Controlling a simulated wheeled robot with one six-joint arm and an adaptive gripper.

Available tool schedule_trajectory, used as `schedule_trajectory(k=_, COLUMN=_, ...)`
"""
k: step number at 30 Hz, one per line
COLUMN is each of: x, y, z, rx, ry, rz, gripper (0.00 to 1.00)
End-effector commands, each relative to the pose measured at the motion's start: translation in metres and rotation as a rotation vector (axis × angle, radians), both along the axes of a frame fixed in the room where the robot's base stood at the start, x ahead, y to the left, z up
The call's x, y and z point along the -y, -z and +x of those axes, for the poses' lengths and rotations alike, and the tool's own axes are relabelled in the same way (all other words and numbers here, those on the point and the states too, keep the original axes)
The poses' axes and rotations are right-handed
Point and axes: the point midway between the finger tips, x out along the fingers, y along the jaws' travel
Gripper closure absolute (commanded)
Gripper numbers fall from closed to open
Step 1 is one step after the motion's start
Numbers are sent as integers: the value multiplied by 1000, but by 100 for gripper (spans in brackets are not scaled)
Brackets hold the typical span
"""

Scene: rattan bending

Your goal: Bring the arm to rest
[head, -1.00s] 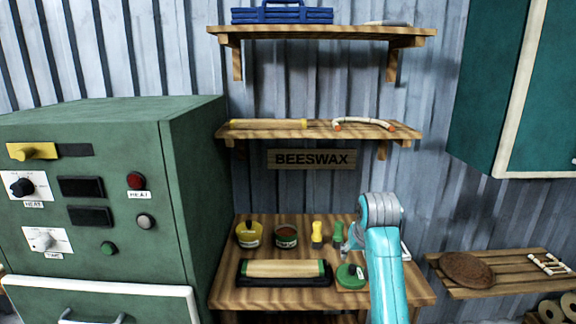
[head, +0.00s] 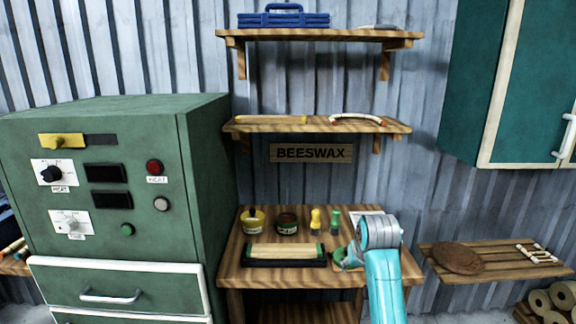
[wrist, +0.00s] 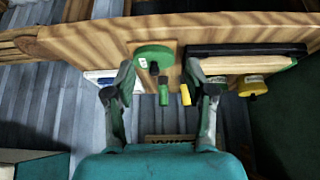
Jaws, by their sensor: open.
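My arm shows in the head view as a teal link with a grey joint in front of the right part of the wooden workbench (head: 235,272). My gripper is mostly hidden behind that joint there. In the wrist view my gripper (wrist: 165,85) is open, its two fingers spread apart with nothing held between them. The fingers look apart from these, though the depth is hard to tell.
A green heater cabinet (head: 205,180) stands left of the bench. A cream roller on a black tray (head: 284,254) and two jars lie on the bench. A shelf (head: 318,125) and the beeswax sign (head: 311,153) are above. A slatted shelf (head: 500,262) is at right.

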Motion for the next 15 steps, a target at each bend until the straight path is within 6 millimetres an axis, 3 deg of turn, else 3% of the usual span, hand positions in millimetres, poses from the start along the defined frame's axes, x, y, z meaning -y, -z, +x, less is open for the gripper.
schedule_trajectory(k=8, x=0, y=54, z=-17, rx=37, ry=-2, rz=-1, gripper=45)
schedule_trajectory(k=15, x=0, y=127, z=-54, rx=101, ry=-6, rz=-2, gripper=45)
